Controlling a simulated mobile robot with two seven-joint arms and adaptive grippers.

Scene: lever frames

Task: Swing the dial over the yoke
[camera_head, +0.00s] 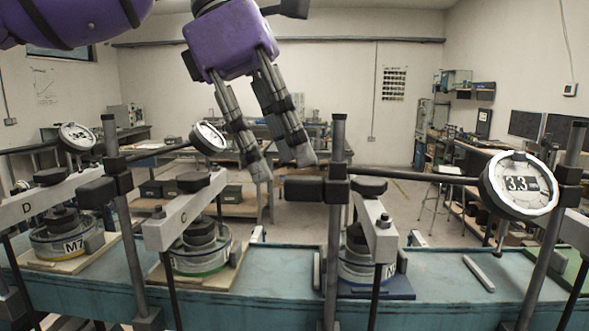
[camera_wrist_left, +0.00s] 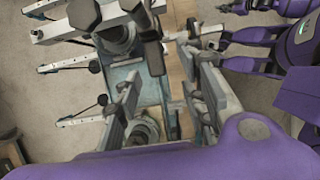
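A round white dial (camera_head: 518,184) reading 3.3 is on the right, at the end of a dark rod from an upright post (camera_head: 337,150). It hangs to the right of the nearest grey yoke (camera_head: 374,222), clear of it. That yoke spans a round stacked part on a blue plate. My left gripper (camera_head: 283,165) points down with its two fingers apart and nothing between them, just left of that post's top. Whether it touches anything is unclear. In the left wrist view, purple parts of mine show at the right; my right gripper cannot be made out clearly there.
Yoke C (camera_head: 184,219) and yoke D (camera_head: 38,204) stand to the left, each with a post. Two more dials (camera_head: 208,136) (camera_head: 77,137) are behind them. A loose grey bar (camera_head: 478,273) lies on the teal bench (camera_head: 440,265). Another post (camera_head: 556,210) stands at the right.

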